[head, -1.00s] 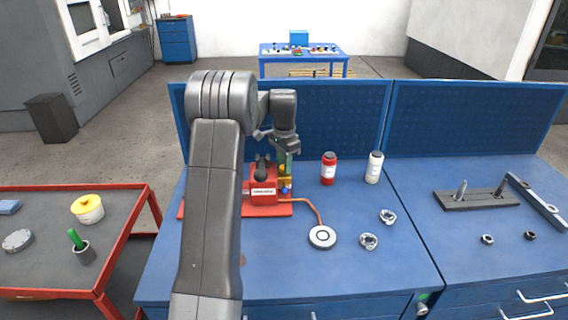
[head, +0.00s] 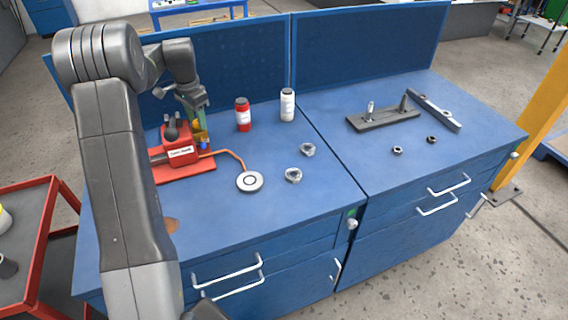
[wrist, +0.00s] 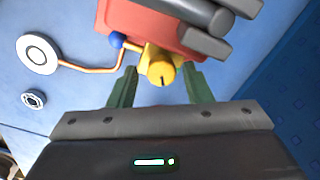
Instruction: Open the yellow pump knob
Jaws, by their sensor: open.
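The yellow pump knob (wrist: 160,70) sits on the front of the red pump (wrist: 145,22), with a dark slot mark on its face. In the head view the knob (head: 198,128) is partly covered by the gripper. My gripper (wrist: 159,80) is open, with one green finger on each side of the knob and a visible gap to each. In the head view my gripper (head: 199,104) hangs just above the knob at the pump's right side. I cannot tell whether the fingertips reach the knob's depth.
A blue ball (wrist: 116,40) and copper tube (wrist: 75,66) lie beside the knob; the tube runs to a round gauge (head: 250,181). Red (head: 243,115) and white (head: 287,105) bottles stand to the right. The blue bench (head: 230,220) is clear in front.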

